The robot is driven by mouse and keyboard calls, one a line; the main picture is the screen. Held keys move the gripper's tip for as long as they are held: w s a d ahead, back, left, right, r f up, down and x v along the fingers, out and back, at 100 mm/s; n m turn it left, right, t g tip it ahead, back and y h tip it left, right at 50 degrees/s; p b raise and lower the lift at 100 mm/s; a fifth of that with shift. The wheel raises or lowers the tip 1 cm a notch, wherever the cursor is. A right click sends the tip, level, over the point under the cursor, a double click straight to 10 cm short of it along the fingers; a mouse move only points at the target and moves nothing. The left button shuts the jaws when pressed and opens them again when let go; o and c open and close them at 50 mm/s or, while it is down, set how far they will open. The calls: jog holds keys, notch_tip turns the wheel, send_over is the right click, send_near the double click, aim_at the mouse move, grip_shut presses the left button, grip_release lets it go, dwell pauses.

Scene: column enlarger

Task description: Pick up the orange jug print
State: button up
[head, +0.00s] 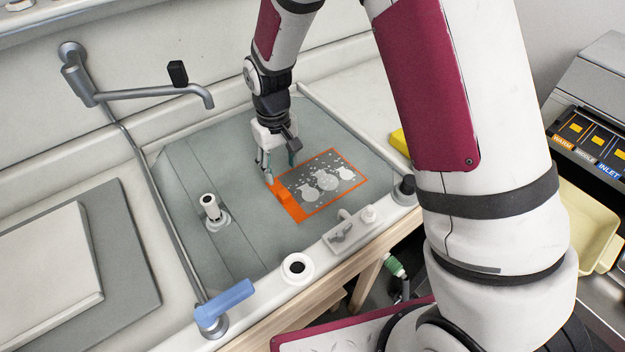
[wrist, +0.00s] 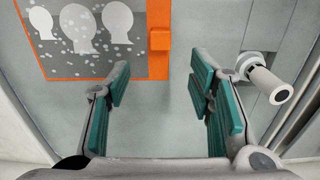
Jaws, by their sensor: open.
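The orange jug print (head: 318,183) lies flat in the grey sink basin. It has an orange border, a dark grey middle with several pale jug shapes and white specks, and a raised orange tab on its left edge. In the wrist view the print (wrist: 108,77) fills the upper left, with the tab (wrist: 159,40) at its right edge. My gripper (head: 278,176) is over the basin near the tab. In the wrist view my gripper (wrist: 160,88) is open, with green pads apart and nothing between them. The tab shows just beyond the fingertips, between them.
A white standpipe (head: 211,209) rises from the basin floor left of the print; it also shows in the wrist view (wrist: 267,86). A tap (head: 130,93) reaches over the back left. Fittings (head: 345,230) and a blue lever (head: 224,302) line the front rim.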

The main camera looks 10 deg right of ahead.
aim_at(282, 190)
jog(key=f, duration=0.5)
jog(key=f+p, duration=0.1)
jog(key=f, duration=0.4)
jog(key=shift+w+a+f, duration=0.15)
jog(key=shift+w+f, duration=0.05)
jog(key=shift+f, duration=0.1)
jog(key=shift+c, duration=0.3)
grip_shut()
